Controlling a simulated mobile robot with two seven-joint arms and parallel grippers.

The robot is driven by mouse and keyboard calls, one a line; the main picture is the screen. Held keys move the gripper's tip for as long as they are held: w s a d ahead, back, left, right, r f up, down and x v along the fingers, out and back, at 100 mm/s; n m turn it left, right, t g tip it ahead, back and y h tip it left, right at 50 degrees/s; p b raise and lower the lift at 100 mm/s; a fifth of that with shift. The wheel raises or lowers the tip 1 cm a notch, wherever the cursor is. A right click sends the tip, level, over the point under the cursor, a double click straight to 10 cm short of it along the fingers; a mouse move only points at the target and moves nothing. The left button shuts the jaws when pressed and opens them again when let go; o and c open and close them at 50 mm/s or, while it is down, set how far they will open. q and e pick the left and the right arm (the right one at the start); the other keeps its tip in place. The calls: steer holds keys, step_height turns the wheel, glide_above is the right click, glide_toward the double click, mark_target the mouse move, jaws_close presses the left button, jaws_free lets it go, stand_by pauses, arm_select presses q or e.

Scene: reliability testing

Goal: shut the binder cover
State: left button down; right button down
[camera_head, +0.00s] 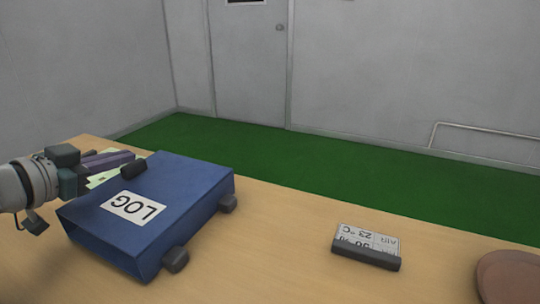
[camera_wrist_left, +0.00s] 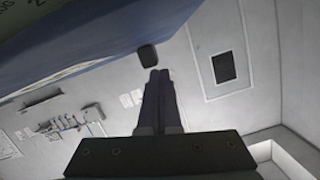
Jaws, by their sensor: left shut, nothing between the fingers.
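A blue binder (camera_head: 165,205) lies on the wooden table, with a white label reading LOG, upside down, on its upper face. Its near end is open, showing a hollow between upper and lower faces; I cannot tell if the cover lies fully flat. A dark block (camera_head: 132,168) is at its far left edge. My left gripper (camera_head: 128,156) is shut and empty beside that edge, close to the block; contact is unclear. In the left wrist view, the shut fingers (camera_wrist_left: 160,74) point toward a dark block (camera_wrist_left: 147,55) below the blue binder (camera_wrist_left: 100,45). My right gripper is out of view.
Two dark blocks (camera_head: 228,203) (camera_head: 175,260) sit at the binder's right side. A small display showing air readings (camera_head: 367,245) stands on the table (camera_head: 280,240) to the right. A brown round object (camera_head: 508,277) is at the right edge. Table between binder and display is clear.

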arm_select(q)
steer(key=shift+a+f, duration=0.1)
steer(key=shift+f, duration=0.2)
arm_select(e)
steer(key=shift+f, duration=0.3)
